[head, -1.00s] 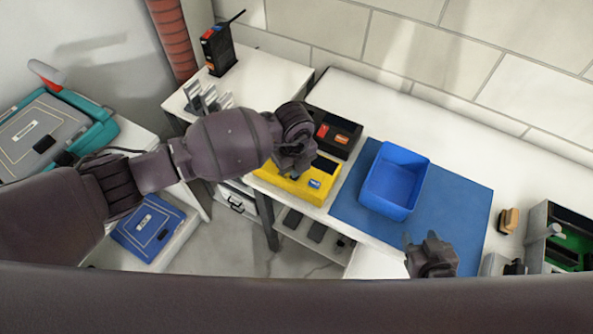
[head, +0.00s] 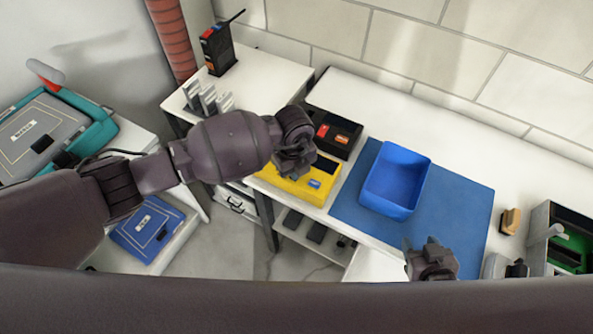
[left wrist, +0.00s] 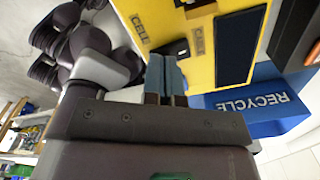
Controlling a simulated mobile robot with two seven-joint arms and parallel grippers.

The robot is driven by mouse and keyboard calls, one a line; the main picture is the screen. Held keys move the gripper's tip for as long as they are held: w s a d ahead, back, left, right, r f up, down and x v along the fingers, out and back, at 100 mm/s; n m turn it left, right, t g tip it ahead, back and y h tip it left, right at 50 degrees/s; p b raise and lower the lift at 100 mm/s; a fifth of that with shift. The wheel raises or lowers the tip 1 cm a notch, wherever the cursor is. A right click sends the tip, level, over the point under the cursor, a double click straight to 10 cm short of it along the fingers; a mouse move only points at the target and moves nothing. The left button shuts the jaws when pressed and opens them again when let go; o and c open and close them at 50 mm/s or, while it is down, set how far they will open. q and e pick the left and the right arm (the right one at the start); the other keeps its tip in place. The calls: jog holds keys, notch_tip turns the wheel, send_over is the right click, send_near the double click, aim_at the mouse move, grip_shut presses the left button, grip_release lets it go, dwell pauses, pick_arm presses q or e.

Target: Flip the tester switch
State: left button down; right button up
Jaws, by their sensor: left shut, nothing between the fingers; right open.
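The yellow tester box (head: 296,188) sits on the white bench left of the blue mat, with a dark panel and a small blue part on top. In the left wrist view the yellow box (left wrist: 160,20) fills the upper middle, with two "CELL" labels and a black panel (left wrist: 236,46). My left gripper (head: 292,170) is over the box's left part and hides some of it. Its blue-grey fingers (left wrist: 166,72) are shut and empty, close to the box's face; I cannot tell whether they touch it. I cannot make out the switch clearly. My right gripper (head: 428,252) is open, by the mat's front edge.
A blue bin (head: 392,208), marked "RECYCLE" in the left wrist view (left wrist: 262,100), stands on the blue mat (head: 462,205). A black box (head: 345,122) with red and orange parts is behind the tester. A green-and-grey unit (head: 540,240) is at far right.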

pick_arm(q)
jog(key=shift+f, duration=0.2)
pick_arm(e)
jog(key=shift+w+r, duration=0.1)
jog(key=shift+w, duration=0.2)
